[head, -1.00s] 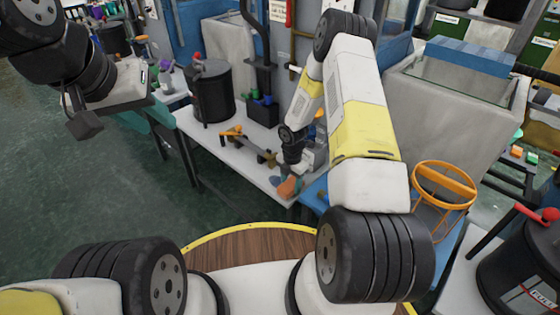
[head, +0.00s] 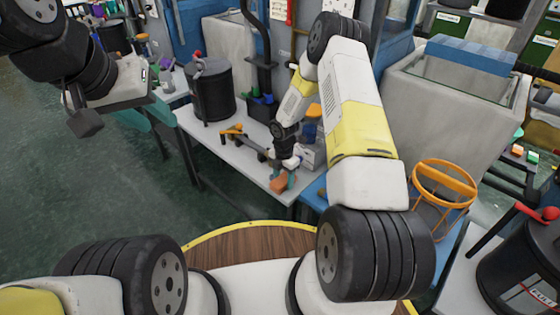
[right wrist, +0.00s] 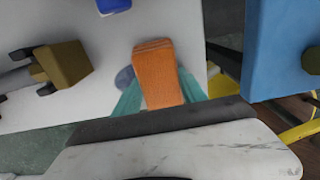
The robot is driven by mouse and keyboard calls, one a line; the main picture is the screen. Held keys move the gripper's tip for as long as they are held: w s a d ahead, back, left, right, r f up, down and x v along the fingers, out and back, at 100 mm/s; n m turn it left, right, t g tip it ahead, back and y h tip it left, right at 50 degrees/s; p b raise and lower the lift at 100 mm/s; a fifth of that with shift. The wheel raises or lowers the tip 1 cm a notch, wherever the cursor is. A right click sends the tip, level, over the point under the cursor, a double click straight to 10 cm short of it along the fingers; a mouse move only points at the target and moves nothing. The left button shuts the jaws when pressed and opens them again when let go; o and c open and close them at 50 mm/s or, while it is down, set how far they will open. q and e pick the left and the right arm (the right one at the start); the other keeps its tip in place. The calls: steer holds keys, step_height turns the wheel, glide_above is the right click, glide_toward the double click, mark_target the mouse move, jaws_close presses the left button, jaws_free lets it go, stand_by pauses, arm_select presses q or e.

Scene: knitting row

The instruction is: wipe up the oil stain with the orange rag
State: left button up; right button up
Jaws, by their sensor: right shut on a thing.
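The orange rag (right wrist: 158,75) is between the teal fingers of my right gripper (right wrist: 160,95), against the white tabletop. In the head view the rag (head: 278,185) is at the table's near edge, below my right gripper (head: 288,180). A grey-blue patch, which looks like the oil stain (right wrist: 125,78), shows on the tabletop just left of the rag; the rag may hide part of it. My left gripper (head: 146,118) hangs at the far left, away from the rag; its teal fingers look apart and empty.
The white table (head: 222,150) also bears a black drum (head: 209,92) and an orange-and-grey tool (head: 234,132). A brownish block (right wrist: 62,62) with dark clamps shows at the left. A blue surface (right wrist: 276,50) adjoins at the right. An orange wire basket (head: 443,185) stands further right.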

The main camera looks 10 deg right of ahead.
mark_target(292, 191)
steer(key=shift+w+a+r, duration=0.1)
steer(key=shift+w+a, duration=1.05)
steer(key=shift+w, duration=0.25)
steer(key=shift+w+a, duration=1.1)
steer(key=shift+w, duration=0.25)
steer(key=shift+w+a+r, duration=0.3)
steer(key=shift+w, duration=0.2)
steer(key=shift+s+d+f, duration=0.15)
steer(key=shift+s+d, duration=0.95)
steer(key=shift+s, duration=0.35)
steer(key=shift+s+d+f, duration=0.15)
steer(key=shift+s+d, duration=1)
steer(key=shift+s, duration=0.3)
steer(key=shift+s+d+f, duration=0.15)
steer(key=shift+s+d, duration=0.95)
steer(key=shift+s, duration=0.35)
steer(key=shift+s+d+f, duration=0.15)
steer(key=shift+s+d, duration=0.25)
steer(key=shift+s, duration=0.3)
steer(key=shift+w+r, duration=0.15)
steer(key=shift+r, duration=1.4)
steer(key=shift+w+r, duration=0.1)
steer(key=shift+r, duration=1.45)
steer(key=shift+r, duration=1.5)
